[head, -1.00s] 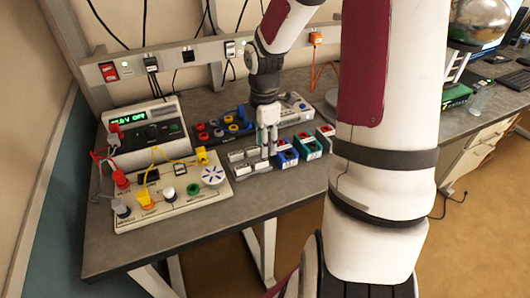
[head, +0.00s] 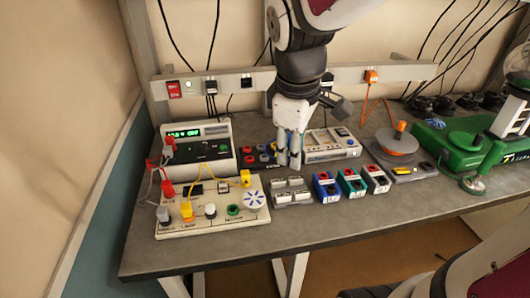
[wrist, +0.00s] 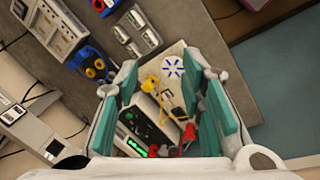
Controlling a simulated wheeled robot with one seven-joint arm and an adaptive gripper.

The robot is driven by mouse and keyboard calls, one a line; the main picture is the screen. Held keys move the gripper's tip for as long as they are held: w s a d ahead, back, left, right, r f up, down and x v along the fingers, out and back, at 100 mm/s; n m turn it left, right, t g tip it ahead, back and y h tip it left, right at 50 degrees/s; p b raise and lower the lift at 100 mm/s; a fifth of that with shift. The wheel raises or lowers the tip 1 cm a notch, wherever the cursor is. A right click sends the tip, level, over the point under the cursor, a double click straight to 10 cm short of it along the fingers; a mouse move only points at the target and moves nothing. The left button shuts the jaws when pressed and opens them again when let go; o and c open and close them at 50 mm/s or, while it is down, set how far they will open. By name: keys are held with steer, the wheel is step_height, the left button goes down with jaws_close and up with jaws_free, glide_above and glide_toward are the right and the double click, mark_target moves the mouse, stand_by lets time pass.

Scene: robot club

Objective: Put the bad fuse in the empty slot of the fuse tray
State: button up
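The fuse tray (head: 292,203) is a grey block holding several pale fuse-like pieces; it also shows at the top of the wrist view (wrist: 140,58). Which slot is empty is too small to tell. I cannot pick out the bad fuse by its look. The cream test board (head: 212,232) left of the tray carries clips, knobs and a small black part (head: 195,190). My gripper (head: 289,163) hangs just behind the tray in the head view. In the wrist view its teal-padded fingers (wrist: 170,108) are apart, with nothing held between them.
A meter (head: 195,148) with a green display stands behind the board, with leads running to it. Blue, green and red boxes (head: 352,183) stand right of the tray. The bench front edge is clear.

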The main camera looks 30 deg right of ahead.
steer(key=s+a+r+m+t+y, duration=0.1)
steer(key=s+a+r+m+t, duration=0.2)
steer(key=s+a+m, duration=0.4)
steer(key=s, duration=0.3)
steer(key=shift+r+y, duration=0.3)
steer(key=shift+y, duration=0.1)
